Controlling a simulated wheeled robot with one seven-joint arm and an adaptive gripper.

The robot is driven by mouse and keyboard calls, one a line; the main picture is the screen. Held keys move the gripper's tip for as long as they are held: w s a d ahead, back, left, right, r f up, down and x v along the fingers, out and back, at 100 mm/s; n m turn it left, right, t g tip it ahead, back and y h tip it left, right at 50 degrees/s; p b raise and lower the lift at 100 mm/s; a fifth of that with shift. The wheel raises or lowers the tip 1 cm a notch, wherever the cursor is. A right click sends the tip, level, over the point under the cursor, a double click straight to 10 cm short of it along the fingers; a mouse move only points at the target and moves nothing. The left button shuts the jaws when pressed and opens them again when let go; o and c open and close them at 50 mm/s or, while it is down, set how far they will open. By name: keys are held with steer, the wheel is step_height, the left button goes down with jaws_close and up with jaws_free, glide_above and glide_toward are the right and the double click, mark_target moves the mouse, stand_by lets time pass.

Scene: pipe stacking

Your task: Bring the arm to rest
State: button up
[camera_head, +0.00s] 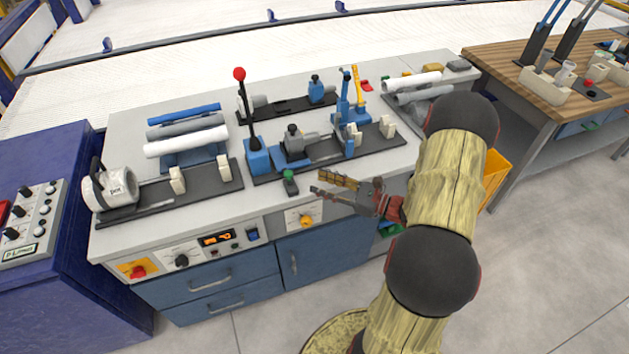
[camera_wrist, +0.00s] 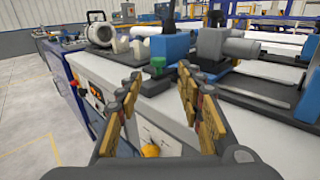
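My gripper (camera_head: 328,187) is in front of the workbench's front edge, near its middle, with my arm reaching in from the right. In the wrist view my gripper (camera_wrist: 160,95) shows two fingers spread apart with nothing between them. The workbench (camera_head: 335,178) has a light grey top. A white pipe (camera_head: 187,141), a grey pipe (camera_head: 185,127) and a blue pipe (camera_head: 184,114) lie stacked on a blue support at the left. More pipes, one white (camera_head: 411,82), lie on the right part of the bench, partly hidden by my arm.
A white cylindrical device (camera_head: 110,188) stands at the left. A yellow bin (camera_head: 494,178) is behind my arm. A wooden table (camera_head: 517,90) stands at the right. Floor in front is clear.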

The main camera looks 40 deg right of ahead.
stand_by(0.6)
steer(key=s+a+f+n+g+y, duration=0.2)
steer(key=s+a+f+n+g, duration=0.2)
steer(key=s+a+f+g, duration=0.15)
steer(key=s+a+r+n+g+h, duration=0.3)
steer(key=s+a+r+n+g, duration=0.3)
steer(key=s+a+n+g, duration=0.4)
steer(key=s+a+r+n+t+h+p, duration=0.1)
steer(key=a+r+n+t+h, duration=0.1)
steer(key=r+n, duration=0.6)
steer(key=s+a+r+n+t+h+p, duration=0.1)
steer(key=a+r+n+h, duration=0.4)
steer(key=r, duration=0.9)
steer(key=s+n+t, duration=0.1)
steer(key=n+t, duration=0.1)
steer(key=n, duration=0.1)
steer(key=shift+r+h, duration=0.3)
steer(key=shift+h, duration=0.1)
